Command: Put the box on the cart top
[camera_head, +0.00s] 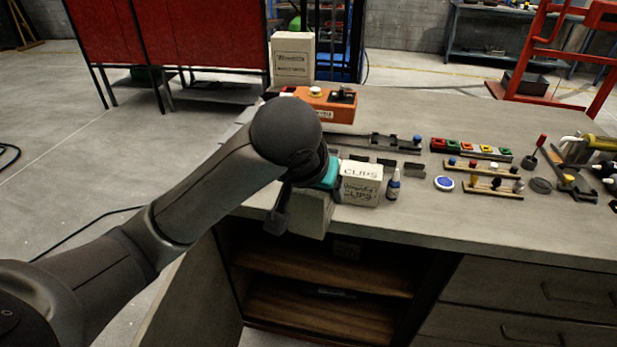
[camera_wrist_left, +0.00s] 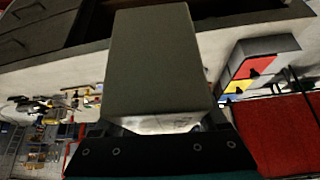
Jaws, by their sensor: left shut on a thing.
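My left gripper (camera_head: 322,178) is shut on a plain grey-beige box (camera_head: 312,214) at the bench's near left corner. The box's lower part shows in front of the open cabinet; whether it touches the bench edge I cannot tell. In the left wrist view the box (camera_wrist_left: 155,60) fills the middle, its plain face towards the camera, just beyond the gripper (camera_wrist_left: 160,135). The fingertips are largely hidden. I cannot surely tell any surface in view as the cart top. My right gripper is not in view.
On the bench (camera_head: 450,222), a small box marked CLIPS (camera_head: 361,188) and a little bottle (camera_head: 393,185) stand right of my gripper. An orange case (camera_head: 320,105) and a taller carton (camera_head: 292,58) are behind. Open shelves (camera_head: 320,272) lie below. A red frame (camera_head: 520,70) stands back right.

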